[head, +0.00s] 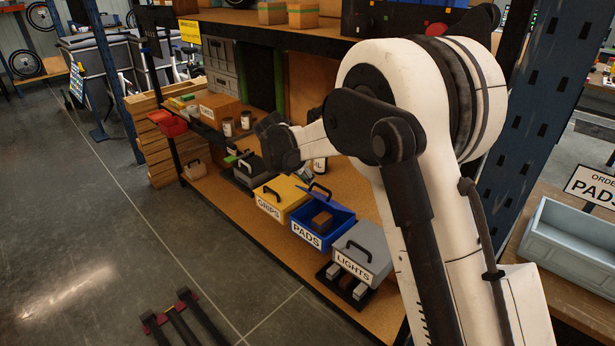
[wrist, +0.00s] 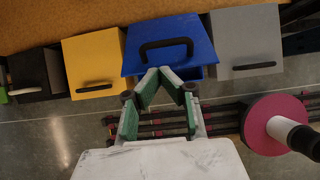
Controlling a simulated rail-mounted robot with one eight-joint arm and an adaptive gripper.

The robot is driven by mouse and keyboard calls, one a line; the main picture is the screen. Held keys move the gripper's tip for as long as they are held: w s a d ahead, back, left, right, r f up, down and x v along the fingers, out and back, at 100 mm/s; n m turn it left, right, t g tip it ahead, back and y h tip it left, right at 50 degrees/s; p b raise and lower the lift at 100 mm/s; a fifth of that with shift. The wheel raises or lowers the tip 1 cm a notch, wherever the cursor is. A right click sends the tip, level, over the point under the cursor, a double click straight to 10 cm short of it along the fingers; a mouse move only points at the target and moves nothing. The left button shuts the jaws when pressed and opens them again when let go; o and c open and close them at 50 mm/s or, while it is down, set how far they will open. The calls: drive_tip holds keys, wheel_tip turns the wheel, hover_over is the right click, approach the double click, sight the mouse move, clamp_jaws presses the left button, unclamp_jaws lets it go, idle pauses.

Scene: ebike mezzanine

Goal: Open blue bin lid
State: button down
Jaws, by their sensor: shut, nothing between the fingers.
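The blue bin (head: 306,238) labelled PADS sits on the lower shelf between the yellow GRIPS bin and the grey LIGHTS bin. Its blue lid (head: 333,203) is raised at the back, with a black handle on it, and a brown box (head: 322,221) shows inside the bin. In the wrist view the lid (wrist: 190,28) fills the top middle, with its handle (wrist: 166,46) across it. My gripper (wrist: 160,71) is shut and empty, its green-padded fingertips just below the handle in the picture. Whether they touch the lid I cannot tell. My fingers are not clear in the head view.
The yellow bin (head: 280,194) stands on the left and the grey bin (head: 364,250) on the right, close by. The upper shelf (head: 270,33) overhangs the bins. A pink disc (wrist: 272,122) shows at the right of the wrist view. The floor (head: 130,235) in front is mostly open.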

sight(314, 195)
drive_tip(key=shift+x, duration=3.05)
drive_tip(key=shift+d, duration=0.1)
drive_tip(key=shift+w+d+r+g, duration=0.3)
drive_tip(key=shift+w+d+r, duration=0.05)
drive_tip(key=shift+w+r, duration=0.1)
drive_tip(key=w+d+r+g+y, duration=0.3)
drive_tip(key=w+d, duration=0.7)
drive_tip(key=w, duration=0.2)
drive_tip(key=shift+g+y, duration=0.3)
drive_tip(key=shift+g, duration=0.1)
drive_tip(key=shift+w+d, duration=0.1)
drive_tip(key=shift+w, duration=0.05)
